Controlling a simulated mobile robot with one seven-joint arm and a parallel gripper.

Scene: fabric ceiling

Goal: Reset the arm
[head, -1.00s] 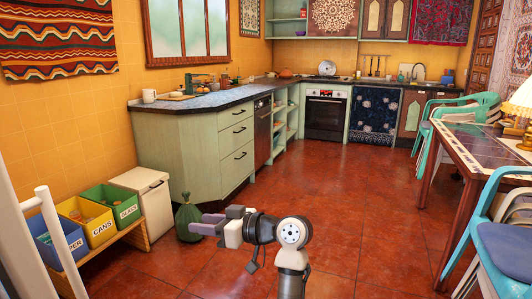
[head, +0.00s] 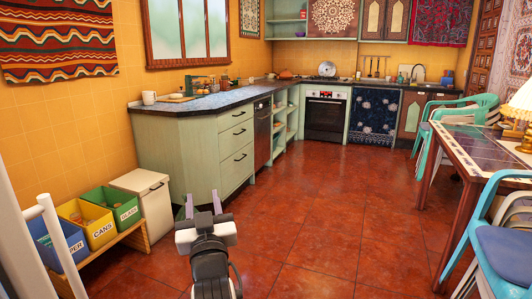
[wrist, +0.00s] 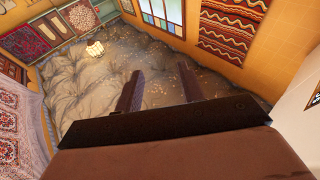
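My gripper (head: 203,203) stands in the lower middle-left of the head view, with its fingers pointing upward. Its two dark fingers are spread apart with nothing between them. In the wrist view the gripper (wrist: 160,88) again shows a clear gap between its fingers. Beyond them is the draped fabric ceiling (wrist: 110,75) with a small lit lamp (wrist: 95,48). My arm below the wrist is mostly out of the head view.
Bins (head: 101,231) on a low wooden bench and a white lidded bin (head: 150,205) stand left of my arm. A green counter (head: 190,150) is behind it. A tiled table (head: 480,150) with chairs is at right. The red floor (head: 330,220) between is clear.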

